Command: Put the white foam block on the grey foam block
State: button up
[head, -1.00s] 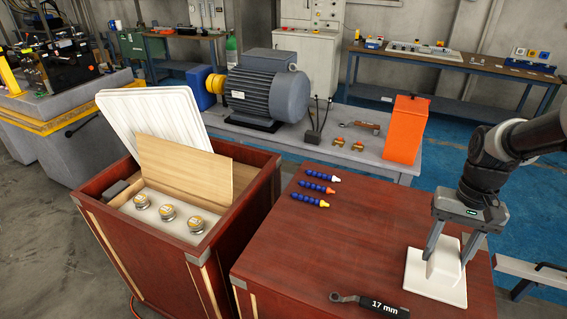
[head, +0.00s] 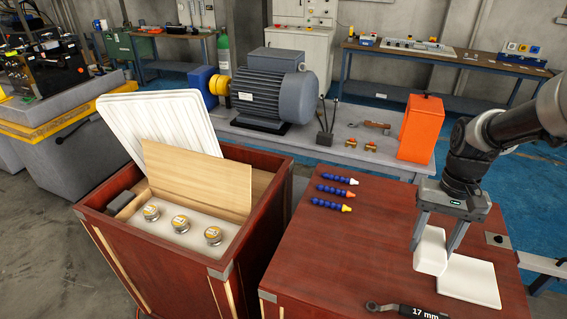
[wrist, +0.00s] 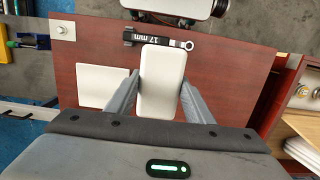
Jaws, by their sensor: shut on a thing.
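The white foam block (head: 431,250) is an upright rounded block between the fingers of my gripper (head: 437,248). In the wrist view the block (wrist: 162,80) lies between the two fingers, with my gripper (wrist: 160,100) shut on it. It appears to be held above the red-brown tabletop, left of a flat white pad (head: 472,281) in the head view. A small dark grey block (head: 122,201), which looks like the grey foam block, sits in the left corner of the open wooden crate (head: 235,268). Its lower part is hidden by the crate wall.
The crate also holds a wooden board (head: 198,180), a tilted white ribbed lid (head: 160,125) and several round tins (head: 181,223) on pale foam. A 17 mm wrench (head: 408,310) and blue segmented tubes (head: 335,190) lie on the table (head: 350,240). Its middle is clear.

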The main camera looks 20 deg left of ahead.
aim_at(120, 200)
jog(key=j, duration=5.3)
